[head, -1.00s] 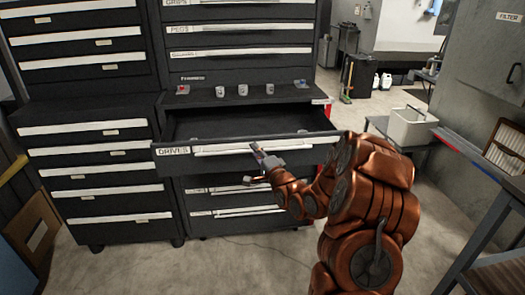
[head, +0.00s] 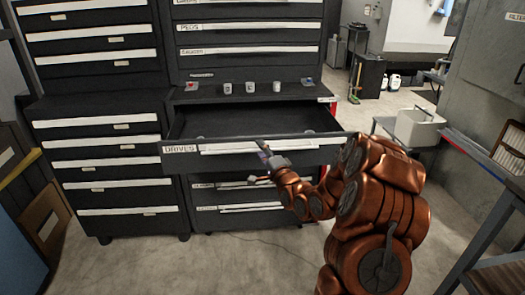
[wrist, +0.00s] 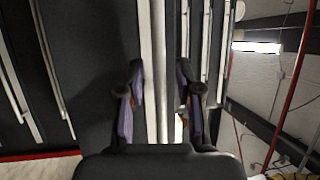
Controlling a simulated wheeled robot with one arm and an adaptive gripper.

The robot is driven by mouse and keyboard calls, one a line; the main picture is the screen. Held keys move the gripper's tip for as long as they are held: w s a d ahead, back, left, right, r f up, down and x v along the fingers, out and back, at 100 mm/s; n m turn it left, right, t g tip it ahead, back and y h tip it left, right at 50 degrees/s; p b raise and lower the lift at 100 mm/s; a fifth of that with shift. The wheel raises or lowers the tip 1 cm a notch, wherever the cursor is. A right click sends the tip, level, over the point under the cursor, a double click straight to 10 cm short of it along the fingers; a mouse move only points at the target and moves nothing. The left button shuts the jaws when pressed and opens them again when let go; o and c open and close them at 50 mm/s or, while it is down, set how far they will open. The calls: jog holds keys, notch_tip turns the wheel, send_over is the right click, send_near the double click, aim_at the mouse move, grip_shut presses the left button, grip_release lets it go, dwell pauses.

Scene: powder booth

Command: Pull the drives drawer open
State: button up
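The drives drawer (head: 237,160), black with a white handle strip and a "DRIVES" label, stands pulled out of the cabinet, its interior showing empty as far as I can see. My gripper (head: 262,163) is at the middle of its front. In the wrist view, the white handle (wrist: 158,75) runs between the two purple-padded fingers of my gripper (wrist: 160,115). The fingers are spread, with a gap showing on the right side of the handle; contact on the left is unclear.
Small cups (head: 251,87) stand on the ledge above the open drawer. Closed drawers (head: 100,161) fill the cabinet at left. A pale bin (head: 417,128) sits on a stand at right. A workbench edge (head: 480,235) is at lower right. The floor in front is clear.

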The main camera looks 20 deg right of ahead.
jog(key=shift+s, duration=0.1)
jog(key=v, duration=0.7)
dwell(0.4)
jog(key=shift+s, duration=0.1)
dwell(0.4)
